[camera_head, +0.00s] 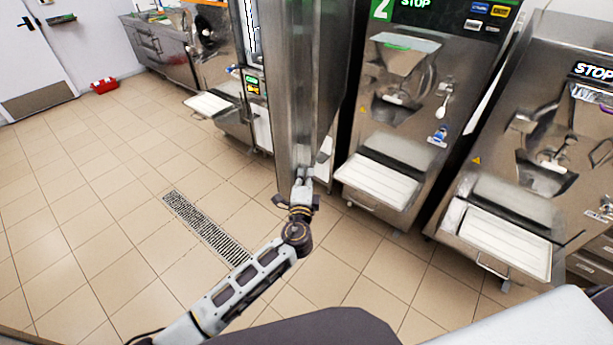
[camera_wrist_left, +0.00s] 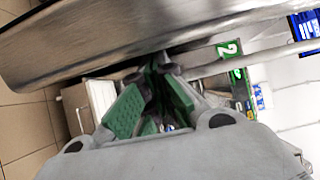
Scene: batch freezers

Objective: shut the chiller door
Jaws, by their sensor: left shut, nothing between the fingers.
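The chiller door (camera_head: 285,90) is a tall brushed-steel panel in the middle of the head view, standing out into the room among the machines. In the left wrist view its steel surface (camera_wrist_left: 130,35) fills the upper left, and a pale bar (camera_wrist_left: 250,47) runs to the right. My left gripper (camera_head: 302,184) is at the lower part of the door, shut and empty. Its green finger pads (camera_wrist_left: 154,92) meet close under the steel; I cannot tell whether they touch it. The right gripper is not in view.
Batch freezers with white trays stand to the right (camera_head: 380,180) and far right (camera_head: 500,240). Another machine (camera_head: 225,75) is behind the door at left. A drain grate (camera_head: 207,228) lies in the tiled floor.

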